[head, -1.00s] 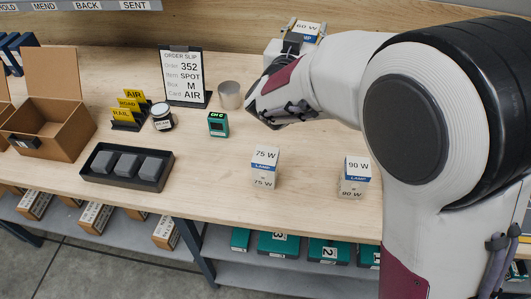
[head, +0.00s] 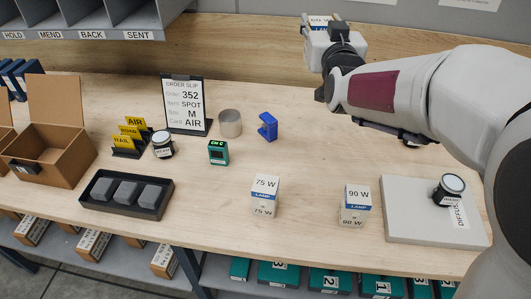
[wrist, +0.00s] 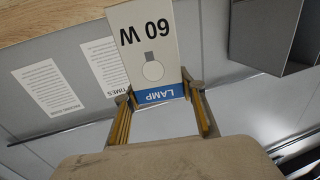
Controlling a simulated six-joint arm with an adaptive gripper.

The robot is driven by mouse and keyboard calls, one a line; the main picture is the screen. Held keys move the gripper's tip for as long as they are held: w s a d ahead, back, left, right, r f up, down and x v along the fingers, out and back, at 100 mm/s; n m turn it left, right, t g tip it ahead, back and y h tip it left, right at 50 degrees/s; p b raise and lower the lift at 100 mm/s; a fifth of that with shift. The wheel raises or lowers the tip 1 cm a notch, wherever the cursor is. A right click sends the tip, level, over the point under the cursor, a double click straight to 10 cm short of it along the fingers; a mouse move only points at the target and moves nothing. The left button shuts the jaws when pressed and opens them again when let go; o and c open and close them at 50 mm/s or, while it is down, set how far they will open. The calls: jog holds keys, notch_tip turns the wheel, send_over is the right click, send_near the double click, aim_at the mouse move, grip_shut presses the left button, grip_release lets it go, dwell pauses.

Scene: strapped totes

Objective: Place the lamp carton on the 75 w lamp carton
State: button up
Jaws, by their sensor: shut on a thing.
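My gripper (head: 322,30) is shut on a white and blue lamp carton marked 60 W. It holds the carton high, well above the back of the bench. In the wrist view the 60 W lamp carton (wrist: 148,45) is between the two fingers, its label upside down. In the head view only the top part of this carton shows above the gripper. The 75 W lamp carton (head: 265,196) stands upright on the bench at front centre, its top bare. A 90 W lamp carton (head: 356,205) stands to its right.
A grey board (head: 408,230) with a jar (head: 448,190) lies at the right. A black tray (head: 127,193) is at left.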

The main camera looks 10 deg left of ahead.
jog(key=shift+s+r+n+y, duration=0.25)
jog(key=shift+r+n+y, duration=0.3)
jog(key=shift+y, duration=0.35)
jog(key=shift+s+a+r+n+g+y, duration=0.2)
jog(key=shift+s+n+g+y, duration=0.1)
jog(key=shift+n+y, duration=0.25)
jog(key=shift+s+a+r+n+g+y, duration=0.15)
jog(key=shift+s+n+g+y, duration=0.15)
jog(key=shift+y, duration=0.35)
jog(key=s+a+f+n+g+y, duration=0.4)
jog(key=s+g, duration=0.4)
jog(key=s, duration=0.2)
jog(key=s+a+f+n+g+y, duration=0.4)
jog(key=s+f+n+g+y, duration=0.2)
jog(key=s+f+n+g, duration=0.2)
jog(key=shift+s+a+n, duration=0.15)
jog(key=shift+s+n, duration=0.35)
jog(key=shift+s, duration=0.35)
jog(key=shift+f, duration=0.2)
notch_tip(320, 180, down, 6)
jog(key=shift+f, duration=1.85)
